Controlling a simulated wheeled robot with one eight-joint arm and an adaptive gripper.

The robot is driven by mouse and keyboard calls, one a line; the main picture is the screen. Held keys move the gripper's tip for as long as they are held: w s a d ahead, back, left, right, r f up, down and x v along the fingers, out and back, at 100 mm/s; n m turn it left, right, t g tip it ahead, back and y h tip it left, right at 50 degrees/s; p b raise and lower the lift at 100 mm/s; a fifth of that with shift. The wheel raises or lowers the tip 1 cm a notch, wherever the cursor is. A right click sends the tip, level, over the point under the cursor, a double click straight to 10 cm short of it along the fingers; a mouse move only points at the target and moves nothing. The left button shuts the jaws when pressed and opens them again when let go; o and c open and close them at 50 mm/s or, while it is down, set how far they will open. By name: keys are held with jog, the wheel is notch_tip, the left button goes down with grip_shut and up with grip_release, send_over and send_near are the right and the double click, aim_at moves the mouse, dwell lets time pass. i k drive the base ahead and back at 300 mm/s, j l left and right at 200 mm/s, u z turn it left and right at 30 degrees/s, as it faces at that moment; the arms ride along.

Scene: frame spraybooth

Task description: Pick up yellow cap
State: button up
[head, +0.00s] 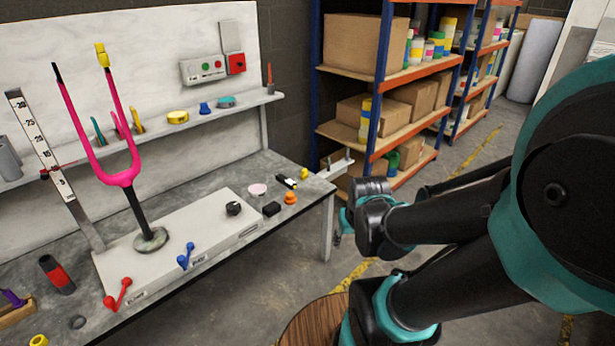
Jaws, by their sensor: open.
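A small yellow cap (102,55) sits on the top of the right leg of an upright pink fork (122,178) on the workbench. The left leg's tip is dark and bare of yellow. A small yellow piece (304,173) also lies at the bench's right back corner, and a yellow ring (38,341) lies at the front left edge. I cannot tell whether these are caps. My black and teal arm fills the right side, well away from the bench's left part. I cannot make out my gripper's fingers.
The fork stands on a pale box (180,243) on the grey workbench (285,215). Red and blue levers (186,256) are on the box's front. A narrow wall shelf (240,105) runs behind. Blue-orange racks (378,90) stand at the back right. A round wooden top (312,322) is low in front.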

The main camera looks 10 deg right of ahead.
aim_at(305, 175)
jog(key=u, duration=1.35)
jog(key=z, duration=1.35)
jog(key=i+z, duration=0.25)
jog(key=i, duration=0.4)
jog(key=i+j+z, duration=0.25)
jog(key=i, duration=0.4)
